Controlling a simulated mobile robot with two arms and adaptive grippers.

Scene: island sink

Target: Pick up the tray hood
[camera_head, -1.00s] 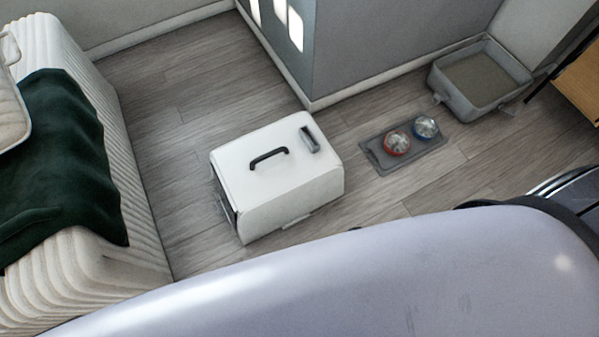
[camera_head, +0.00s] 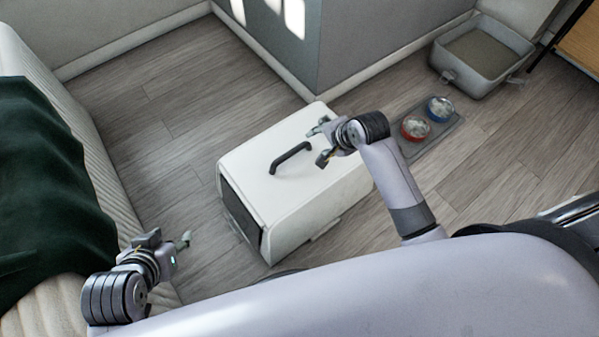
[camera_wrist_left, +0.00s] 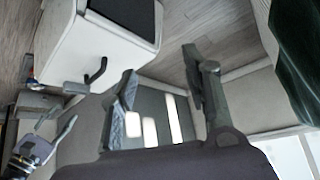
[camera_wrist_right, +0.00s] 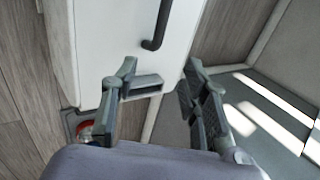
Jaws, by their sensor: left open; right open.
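The tray hood (camera_head: 325,195), a white box with a dark open front, stands on the floor in the middle of the head view. Its black handle (camera_head: 291,157) is on top. My right gripper (camera_head: 321,145) is open and empty above the hood's top, right of the handle. The right wrist view shows the hood (camera_wrist_right: 110,40) and handle (camera_wrist_right: 157,25) beyond the open fingers. My left gripper (camera_head: 168,241) is open and empty, left of the hood and apart from it. The left wrist view also shows the hood (camera_wrist_left: 95,45) and handle (camera_wrist_left: 93,77).
A grey litter tray (camera_head: 482,55) sits at the back right. A red bowl (camera_head: 415,128) and a blue bowl (camera_head: 440,108) stand on a grey mat (camera_head: 445,131). A ribbed sofa with a dark green blanket (camera_head: 50,190) lies left. The floor (camera_head: 150,85) behind is clear.

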